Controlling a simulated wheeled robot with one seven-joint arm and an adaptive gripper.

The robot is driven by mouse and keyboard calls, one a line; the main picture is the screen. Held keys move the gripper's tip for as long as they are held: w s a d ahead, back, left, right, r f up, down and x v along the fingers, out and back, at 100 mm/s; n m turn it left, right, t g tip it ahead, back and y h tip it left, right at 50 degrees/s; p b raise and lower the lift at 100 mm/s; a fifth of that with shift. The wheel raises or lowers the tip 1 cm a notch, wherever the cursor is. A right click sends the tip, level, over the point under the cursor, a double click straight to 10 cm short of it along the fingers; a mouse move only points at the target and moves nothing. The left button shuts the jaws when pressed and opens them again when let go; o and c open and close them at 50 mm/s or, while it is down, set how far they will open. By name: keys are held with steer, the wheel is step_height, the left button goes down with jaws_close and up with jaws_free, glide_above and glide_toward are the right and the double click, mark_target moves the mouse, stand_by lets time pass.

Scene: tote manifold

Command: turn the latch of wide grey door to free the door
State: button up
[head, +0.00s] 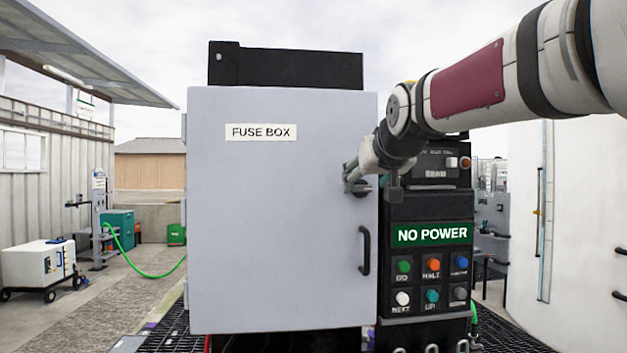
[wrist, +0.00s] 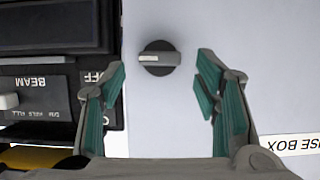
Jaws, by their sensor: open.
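The wide grey door (head: 270,230) is labelled FUSE BOX and looks shut in the head view; it also shows in the wrist view (wrist: 240,40). The latch (wrist: 159,58) is a round dark knob with a lighter grip bar, which lies about level in the wrist view. In the head view the latch (head: 361,188) is partly hidden by my gripper. My gripper (head: 350,180) is at the door's upper right edge.
A black vertical handle (head: 365,251) stands out from the door below the latch. A black control panel (head: 428,270) with several coloured buttons and a NO POWER sign (head: 432,234) stands close on the right. A black box (head: 285,68) sits above the door.

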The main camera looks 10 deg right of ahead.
mark_target(367, 189)
steer(key=shift+x, duration=0.85)
steer(key=shift+c, duration=0.3)
steer(key=c, duration=1.1)
steer(key=shift+f+b, duration=0.1)
steer(key=shift+b, duration=0.2)
steer(key=m+y+b, duration=0.1)
steer(key=b, duration=0.1)
steer(key=m+y+b, duration=0.1)
steer(key=b, duration=0.1)
steer(key=shift+w+d+f+m, duration=0.15)
steer(key=shift+d+m, duration=0.15)
steer(key=m+b, duration=0.1)
steer(key=b, duration=0.1)
steer(key=m+y+b, duration=0.1)
steer(key=b, duration=0.1)
steer(key=m+y+b, duration=0.1)
steer(key=b, duration=0.1)
steer(key=shift+d+f+m+t+b, duration=0.25)
steer(key=shift+m+t+b, duration=0.05)
steer(key=shift+m+t, duration=0.1)
steer(key=m+y+b, duration=0.1)
steer(key=m+b, duration=0.1)
steer(key=m+t+y+b, duration=0.1)
steer(key=m+b, duration=0.1)
steer(key=b, duration=0.1)
steer(key=shift+d+f, duration=0.15)
steer(key=shift+f, duration=0.1)
steer(key=shift+f+m+t+y+b, duration=0.1)
steer(key=shift+m+t+y+b, duration=0.45)
steer(key=shift+m+b, duration=0.9)
